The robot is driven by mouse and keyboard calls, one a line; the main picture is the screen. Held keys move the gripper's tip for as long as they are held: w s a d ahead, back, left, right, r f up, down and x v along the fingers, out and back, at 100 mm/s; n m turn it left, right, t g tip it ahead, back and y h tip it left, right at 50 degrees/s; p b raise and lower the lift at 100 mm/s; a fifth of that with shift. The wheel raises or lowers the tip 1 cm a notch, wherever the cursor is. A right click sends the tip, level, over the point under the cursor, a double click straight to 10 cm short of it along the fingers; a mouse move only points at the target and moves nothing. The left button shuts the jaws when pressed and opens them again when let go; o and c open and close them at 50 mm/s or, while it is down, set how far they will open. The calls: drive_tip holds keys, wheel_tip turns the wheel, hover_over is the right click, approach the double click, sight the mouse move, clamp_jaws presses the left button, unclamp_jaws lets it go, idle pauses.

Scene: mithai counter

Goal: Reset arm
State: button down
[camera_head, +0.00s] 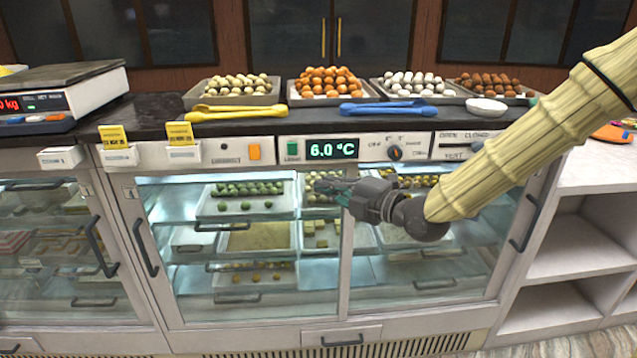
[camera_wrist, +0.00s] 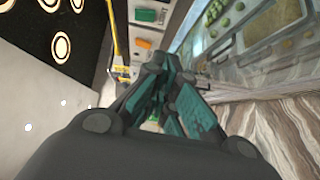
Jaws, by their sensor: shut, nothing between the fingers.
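My gripper (camera_head: 338,187) is at the end of my pale ribbed arm, which reaches in from the right in the head view. It hangs in front of the glass of the display counter (camera_head: 335,240), below the 6.0 °C panel. In the wrist view, the gripper (camera_wrist: 158,72) shows dark links with teal pads, its fingertips together and nothing between them. I cannot tell whether it touches the glass.
Trays of sweets (camera_head: 327,88) line the dark countertop. Blue tongs (camera_head: 382,110) and yellow tongs (camera_head: 237,113) lie in front of them. A weighing scale (camera_head: 65,85) stands at the left. Door handles (camera_head: 145,246) stick out from the counter front. Open shelves (camera_head: 580,250) stand at the right.

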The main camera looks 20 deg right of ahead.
drive_tip(key=shift+s+d, duration=0.2)
drive_tip(key=shift+s, duration=0.2)
drive_tip(key=s+a+f+m+g+h, duration=0.1)
drive_tip(key=s+f+m+g+h, duration=0.2)
drive_tip(key=f, duration=0.8)
drive_tip(key=s+f+m+g, duration=0.1)
drive_tip(key=s+f+m, duration=0.3)
drive_tip(key=f, duration=0.6)
drive_tip(key=s+a+f+m+g+h, duration=0.1)
drive_tip(key=s+f+m+g+h, duration=0.15)
drive_tip(key=f+m, duration=0.6)
drive_tip(key=s+f+m+g+h, duration=0.3)
drive_tip(key=s+f+m+g, duration=0.5)
drive_tip(key=s+f, duration=1.6)
drive_tip(key=s, duration=0.4)
drive_tip(key=shift+s+d+f+h, duration=0.2)
drive_tip(key=shift+d+h, duration=0.15)
drive_tip(key=shift+m, duration=0.25)
